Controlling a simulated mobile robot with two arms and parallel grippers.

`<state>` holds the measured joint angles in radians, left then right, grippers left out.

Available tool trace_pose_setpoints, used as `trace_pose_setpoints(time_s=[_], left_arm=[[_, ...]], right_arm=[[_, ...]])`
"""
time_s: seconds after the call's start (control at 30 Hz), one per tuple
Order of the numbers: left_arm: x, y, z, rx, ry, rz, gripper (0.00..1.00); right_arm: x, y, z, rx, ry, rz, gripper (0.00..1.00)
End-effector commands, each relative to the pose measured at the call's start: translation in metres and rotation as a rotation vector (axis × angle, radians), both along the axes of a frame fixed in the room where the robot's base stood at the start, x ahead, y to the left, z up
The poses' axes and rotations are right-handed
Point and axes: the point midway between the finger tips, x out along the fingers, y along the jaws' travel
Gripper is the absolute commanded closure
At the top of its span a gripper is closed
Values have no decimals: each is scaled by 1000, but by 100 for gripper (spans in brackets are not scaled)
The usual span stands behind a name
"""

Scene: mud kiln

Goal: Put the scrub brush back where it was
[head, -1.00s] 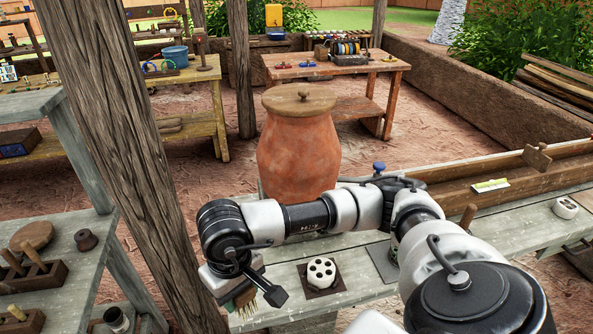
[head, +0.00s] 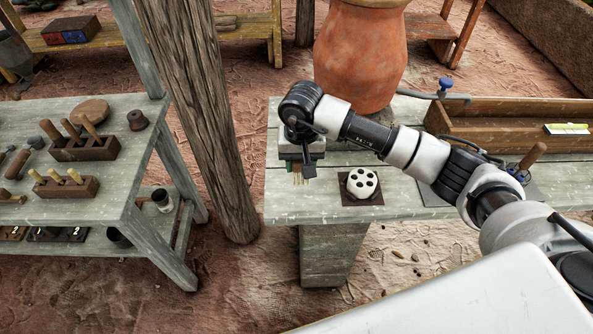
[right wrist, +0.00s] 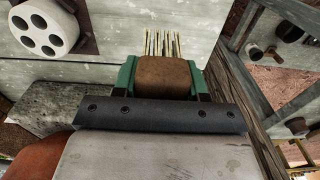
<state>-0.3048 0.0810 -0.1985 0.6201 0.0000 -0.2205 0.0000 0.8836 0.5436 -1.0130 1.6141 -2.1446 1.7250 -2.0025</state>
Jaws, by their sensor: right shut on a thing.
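The scrub brush (right wrist: 165,75) is a brown block with pale bristles. My right gripper (right wrist: 163,88) is shut on it, with a green finger on either side of the block. In the head view my right gripper (head: 302,160) is at the left end of the grey wooden bench (head: 420,206), left of a white holder. The brush's bristles (head: 298,177) show below it and point down. I cannot tell whether they touch the bench top. My left gripper is not in view.
The white holder with holes (head: 362,183) stands on a dark square mat. A clay jar (head: 358,60) is behind the bench, and a wooden trough (head: 490,122) lies to the right. A wooden post (head: 205,120) separates the bench from a left table (head: 50,212) with tool racks.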

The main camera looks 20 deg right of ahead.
Motion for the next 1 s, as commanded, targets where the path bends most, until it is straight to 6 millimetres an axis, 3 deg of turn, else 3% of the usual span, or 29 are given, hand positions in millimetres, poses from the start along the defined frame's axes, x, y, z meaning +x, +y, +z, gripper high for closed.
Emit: trace_pose_setpoints(time_s=[0.23, 0.5, 0.87, 0.9, 1.0], left_arm=[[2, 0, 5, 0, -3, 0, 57], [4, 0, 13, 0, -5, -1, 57], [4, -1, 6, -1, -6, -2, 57], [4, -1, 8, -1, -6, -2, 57], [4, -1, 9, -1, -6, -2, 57]], right_arm=[[2, 10, -13, -1, 3, -1, 80], [2, 10, -46, -1, 2, 0, 80], [3, 10, -51, -1, -1, 1, 80], [2, 10, -50, -1, -1, 1, 52], [2, 10, -49, -1, 0, 1, 36]])
